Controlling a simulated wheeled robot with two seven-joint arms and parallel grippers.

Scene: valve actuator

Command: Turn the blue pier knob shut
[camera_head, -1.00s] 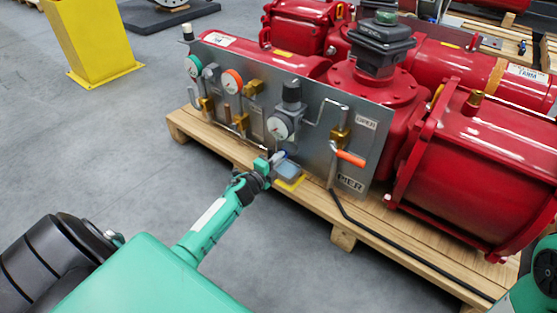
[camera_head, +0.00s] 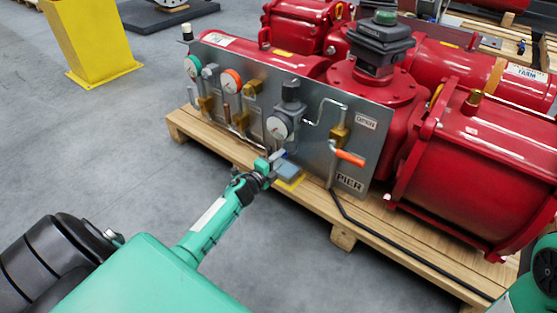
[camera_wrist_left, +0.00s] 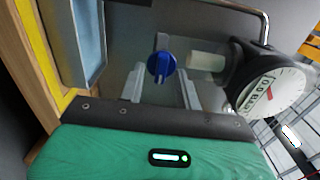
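The blue knob (camera_wrist_left: 161,66) shows in the left wrist view on the grey panel, beside a pale cylindrical fitting. My left gripper (camera_wrist_left: 160,88) has its two pale fingers apart, one on each side below the knob in the picture. Nothing is visibly held between them. I cannot tell whether the fingertips touch the knob. In the head view my left gripper (camera_head: 277,157) is at the lower part of the panel (camera_head: 312,158), left of the PIER label (camera_head: 350,183). I cannot make out the knob clearly there. My right gripper is out of view.
A pressure gauge (camera_head: 279,127) sits just above the gripper; it is also close by in the wrist view (camera_wrist_left: 272,92). An orange-handled lever (camera_head: 350,158) is to the right. A wooden pallet (camera_head: 230,151) runs beneath.

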